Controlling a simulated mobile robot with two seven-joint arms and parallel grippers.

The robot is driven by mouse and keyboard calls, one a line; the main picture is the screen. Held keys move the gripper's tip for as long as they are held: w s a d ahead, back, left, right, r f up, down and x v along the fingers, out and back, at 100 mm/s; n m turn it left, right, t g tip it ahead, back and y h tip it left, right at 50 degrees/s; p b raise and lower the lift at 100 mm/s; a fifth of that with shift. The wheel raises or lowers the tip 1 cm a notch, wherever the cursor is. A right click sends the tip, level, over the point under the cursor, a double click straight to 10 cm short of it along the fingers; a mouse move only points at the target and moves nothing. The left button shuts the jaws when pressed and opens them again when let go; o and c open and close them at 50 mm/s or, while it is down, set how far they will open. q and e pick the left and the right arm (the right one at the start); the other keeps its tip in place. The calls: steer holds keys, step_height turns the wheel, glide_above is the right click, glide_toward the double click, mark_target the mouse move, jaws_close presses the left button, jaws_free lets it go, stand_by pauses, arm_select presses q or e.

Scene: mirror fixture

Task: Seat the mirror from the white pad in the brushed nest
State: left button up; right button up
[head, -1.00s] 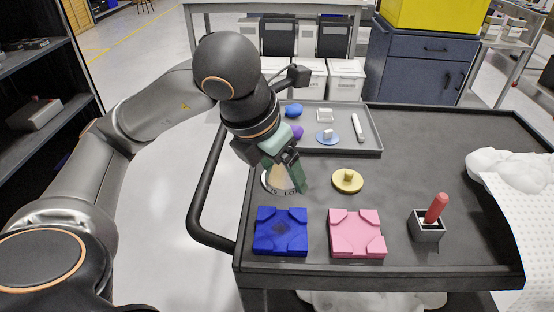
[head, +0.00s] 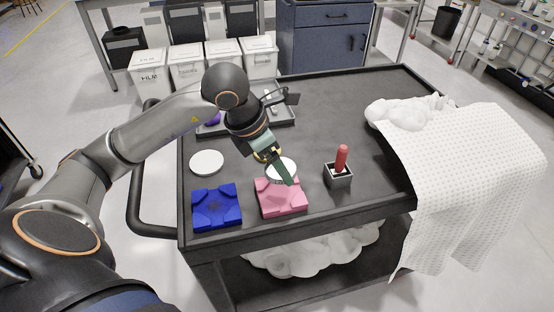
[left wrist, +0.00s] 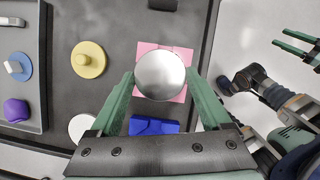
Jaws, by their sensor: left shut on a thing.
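My left gripper (head: 281,172) is shut on the round silver mirror (left wrist: 160,76), its green fingers on either side of the rim. The mirror also shows in the head view (head: 283,164), over the back part of the pink nest (head: 283,201). In the left wrist view the pink nest (left wrist: 147,48) is partly hidden behind the mirror; the gap between them is hard to judge. The blue nest (head: 217,208) stands to its left with an empty-looking recess. The round white pad (head: 207,162) is bare. My right gripper (left wrist: 288,42) appears open and empty at the upper right of the wrist view.
A yellow knobbed disc (left wrist: 88,60) lies near the grey tray (left wrist: 42,20). The tray holds a blue disc (left wrist: 20,72) and a purple object (left wrist: 17,110). A grey holder with a red handle (head: 341,158) stands right of the pink nest. White cloth (head: 460,160) covers the cart's right side.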

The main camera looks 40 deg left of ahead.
arm_select(q)
steer(key=shift+f+b, duration=0.55)
steer(key=shift+f, duration=0.4)
step_height(320, 180, down, 2)
steer(key=shift+f+b, duration=0.25)
steer(key=shift+b, duration=0.75)
steer(key=shift+f+b, duration=0.4)
arm_select(e)
steer(key=w+a, duration=0.1)
steer(key=a+f, duration=0.1)
steer(key=shift+w+a+f+y, duration=0.2)
steer(key=shift+w+a+y, duration=0.15)
steer(key=shift+a+y, duration=0.05)
steer(key=shift+d+f, duration=0.1)
steer(key=shift+f, duration=0.05)
steer(key=shift+s+f, duration=0.1)
steer(key=shift+f, duration=0.2)
arm_select(q)
steer(key=shift+f+b, duration=0.1)
steer(key=shift+b, duration=0.3)
arm_select(e)
steer(key=shift+f, duration=0.15)
